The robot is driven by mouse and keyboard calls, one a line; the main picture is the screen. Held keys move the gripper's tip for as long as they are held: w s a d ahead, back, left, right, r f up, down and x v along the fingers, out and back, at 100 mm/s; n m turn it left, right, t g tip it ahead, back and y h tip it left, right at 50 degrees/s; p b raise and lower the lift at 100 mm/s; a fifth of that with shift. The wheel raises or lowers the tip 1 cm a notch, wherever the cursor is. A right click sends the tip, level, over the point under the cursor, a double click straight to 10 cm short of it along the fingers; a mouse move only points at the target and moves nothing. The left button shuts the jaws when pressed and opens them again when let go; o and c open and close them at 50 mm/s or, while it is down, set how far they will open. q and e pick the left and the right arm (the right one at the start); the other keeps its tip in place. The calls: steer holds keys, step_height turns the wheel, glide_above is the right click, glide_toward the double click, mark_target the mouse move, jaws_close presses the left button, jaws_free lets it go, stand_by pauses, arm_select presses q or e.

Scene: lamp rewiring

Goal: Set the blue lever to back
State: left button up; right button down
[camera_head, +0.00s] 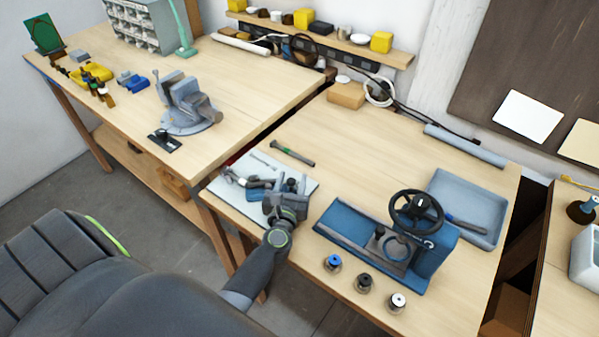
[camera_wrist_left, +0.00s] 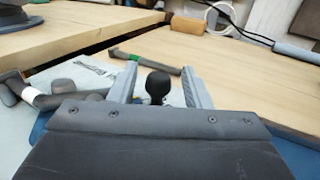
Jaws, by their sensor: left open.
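A blue-topped knob (camera_head: 333,261) on a small round base stands at the table's front edge in the head view. It may be the blue lever; I cannot tell its setting. My left gripper (camera_head: 287,184) is over the white sheet, left of the blue machine, with its fingers apart. In the left wrist view my left gripper (camera_wrist_left: 162,88) is open, and a black ball knob on a short stem (camera_wrist_left: 158,85) shows between its fingers. No clear contact with the fingers shows, and the stem's lower part is hidden. My right gripper is in neither view.
Knobs with a black top (camera_head: 364,283) and a white top (camera_head: 397,302) stand beside the blue-topped one. The blue machine with a black handwheel (camera_head: 416,212) is right of my gripper. A hammer (camera_head: 292,153) lies behind it. A blue-grey tray (camera_head: 485,190) sits further right.

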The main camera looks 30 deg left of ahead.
arm_select(q)
steer(key=shift+s+r, duration=0.1)
steer(key=shift+c, duration=0.3)
jaws_close()
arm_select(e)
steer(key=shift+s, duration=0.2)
